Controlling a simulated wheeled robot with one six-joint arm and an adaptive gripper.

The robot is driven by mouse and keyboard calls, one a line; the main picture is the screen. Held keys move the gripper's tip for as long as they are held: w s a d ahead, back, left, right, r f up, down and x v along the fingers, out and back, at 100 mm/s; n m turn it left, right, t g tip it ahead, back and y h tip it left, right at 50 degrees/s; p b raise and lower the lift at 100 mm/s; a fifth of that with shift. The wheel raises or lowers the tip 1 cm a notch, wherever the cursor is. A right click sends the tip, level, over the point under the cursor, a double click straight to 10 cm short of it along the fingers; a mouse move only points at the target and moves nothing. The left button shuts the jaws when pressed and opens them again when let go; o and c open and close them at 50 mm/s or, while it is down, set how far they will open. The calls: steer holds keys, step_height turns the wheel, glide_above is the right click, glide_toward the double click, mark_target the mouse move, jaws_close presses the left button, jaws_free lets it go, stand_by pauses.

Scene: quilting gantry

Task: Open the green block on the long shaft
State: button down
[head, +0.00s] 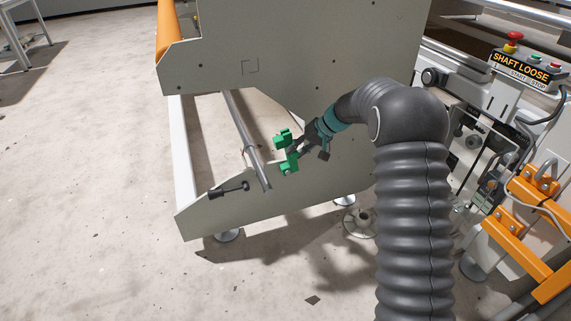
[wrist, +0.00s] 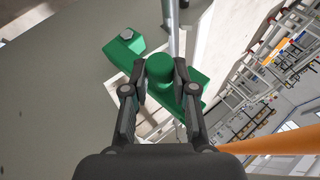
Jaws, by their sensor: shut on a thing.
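The green block (head: 287,155) is on the side plate of the gantry, beside the long shaft (head: 246,137) in the head view. My gripper (head: 304,146) reaches it from the right. In the wrist view my gripper (wrist: 160,83) is shut on the round green knob (wrist: 160,69) of the block, one finger on each side. A green arm (wrist: 196,84) of the block extends to the right below the knob. The shaft (wrist: 173,28) runs up behind the knob. My fingers hide part of the block.
A black-handled lever (head: 229,190) sticks out from the side plate (head: 330,172) left of the block. A control box (head: 523,70) reading "SHAFT LOOSE" and orange brackets (head: 530,215) stand at the right. Open floor (head: 90,200) lies to the left.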

steer(key=shift+w+d+f+g+y+b, duration=0.15)
steer(key=shift+d+f+g+y+b, duration=0.1)
steer(key=shift+d+f+y+b, duration=0.3)
steer(key=shift+w+d+f+g+y+b, duration=0.15)
steer(key=shift+d+f+g+y+b, duration=0.2)
steer(key=shift+d, duration=0.35)
steer(key=shift+w+d+f, duration=0.1)
steer(key=shift+d, duration=0.1)
steer(key=c, duration=0.9)
jaws_free()
steer(key=shift+w+a, duration=0.1)
steer(key=shift+r, duration=0.2)
steer(key=v, duration=1.2)
steer(key=shift+f, duration=0.1)
